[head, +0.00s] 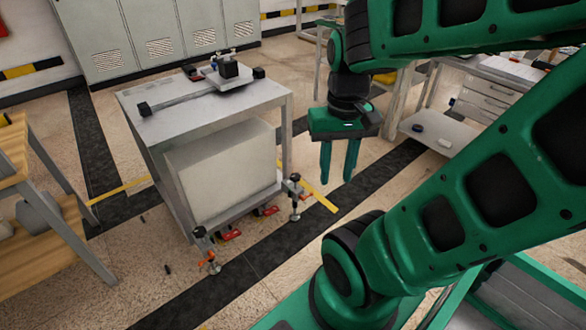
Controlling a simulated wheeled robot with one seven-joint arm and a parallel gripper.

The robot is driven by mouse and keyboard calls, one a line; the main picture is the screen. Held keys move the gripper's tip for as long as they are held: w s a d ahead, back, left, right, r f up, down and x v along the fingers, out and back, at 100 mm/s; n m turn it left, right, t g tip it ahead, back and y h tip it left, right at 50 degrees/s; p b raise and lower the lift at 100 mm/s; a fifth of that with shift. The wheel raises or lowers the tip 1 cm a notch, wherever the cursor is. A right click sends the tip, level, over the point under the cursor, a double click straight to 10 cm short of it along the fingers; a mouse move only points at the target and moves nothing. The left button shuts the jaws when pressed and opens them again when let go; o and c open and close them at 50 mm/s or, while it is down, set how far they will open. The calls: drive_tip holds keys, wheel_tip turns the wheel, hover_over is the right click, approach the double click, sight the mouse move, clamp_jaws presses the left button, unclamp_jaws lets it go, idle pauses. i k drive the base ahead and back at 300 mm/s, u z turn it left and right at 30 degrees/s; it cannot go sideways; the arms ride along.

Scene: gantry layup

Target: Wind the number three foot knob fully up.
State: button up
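A grey metal cabinet table (205,110) with a large pale block in its lower bay stands left of centre. Two screw feet show at its near side: one at the front corner (206,252) with an orange part low down, and one at the right corner (294,197) with a dark knob near its top. No numbers are readable, so I cannot tell which foot is number three. Any feet at the far side are hidden. My gripper (337,178) points down, right of the table and above the floor. Its two green fingers are apart with nothing between them.
A device with a long dark bar (185,97) lies on the tabletop. Red parts (230,234) show low under the table. A wooden bench (62,214) stands at the left, grey lockers (150,38) at the back, a drawer workbench (482,95) at the right. Floor below my gripper is clear.

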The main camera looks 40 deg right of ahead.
sight(295, 177)
drive_tip(key=z, duration=0.4)
drive_tip(key=i, duration=1.3)
drive_tip(key=z, duration=0.3)
